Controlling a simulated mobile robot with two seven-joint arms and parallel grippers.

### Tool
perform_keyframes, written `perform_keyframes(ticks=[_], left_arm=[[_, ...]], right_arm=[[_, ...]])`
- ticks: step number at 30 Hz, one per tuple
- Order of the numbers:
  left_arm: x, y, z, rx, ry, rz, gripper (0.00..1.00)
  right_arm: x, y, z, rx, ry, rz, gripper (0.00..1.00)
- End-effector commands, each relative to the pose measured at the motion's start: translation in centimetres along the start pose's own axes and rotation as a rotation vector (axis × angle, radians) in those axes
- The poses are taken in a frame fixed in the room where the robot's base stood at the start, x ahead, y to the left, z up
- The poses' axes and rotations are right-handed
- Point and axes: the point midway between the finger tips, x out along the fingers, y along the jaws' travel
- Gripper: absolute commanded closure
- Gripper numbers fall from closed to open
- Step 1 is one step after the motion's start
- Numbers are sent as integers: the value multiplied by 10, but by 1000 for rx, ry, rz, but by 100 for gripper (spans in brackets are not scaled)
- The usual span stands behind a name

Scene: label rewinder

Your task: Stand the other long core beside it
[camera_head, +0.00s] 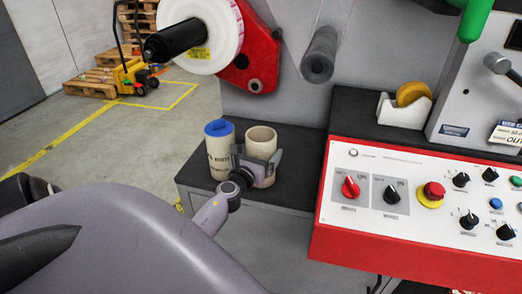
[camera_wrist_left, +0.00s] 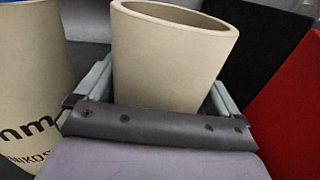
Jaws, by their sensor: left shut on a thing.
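A beige cardboard core (camera_head: 261,142) stands upright on the dark shelf top, just right of another core (camera_head: 219,158) with printing and a blue plug in its top. My left gripper (camera_head: 257,165) is shut around the plain core from the front, low on its side. In the left wrist view the held core (camera_wrist_left: 168,60) rises between the two fingers with its open top showing, and the printed core (camera_wrist_left: 28,95) is at the left. My right gripper does not show.
The dark shelf top (camera_head: 195,178) is narrow. A red and white control panel (camera_head: 420,195) stands close at the right. A tape dispenser (camera_head: 404,106) sits behind it. A grey roller (camera_head: 320,55) and a white label roll (camera_head: 205,30) are above the cores.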

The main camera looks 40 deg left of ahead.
Motion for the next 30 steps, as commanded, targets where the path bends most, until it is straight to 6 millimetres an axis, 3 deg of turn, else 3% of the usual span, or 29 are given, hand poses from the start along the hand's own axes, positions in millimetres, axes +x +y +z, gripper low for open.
perform_keyframes(ticks=[8,9,20,30], left_arm=[[0,0,-5,1,-2,0,41],[0,0,-3,0,0,0,0],[0,0,4,-1,0,0,0],[-53,0,-1,0,3,-1,0]], right_arm=[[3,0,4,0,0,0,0],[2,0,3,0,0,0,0],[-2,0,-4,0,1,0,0],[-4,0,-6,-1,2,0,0]])
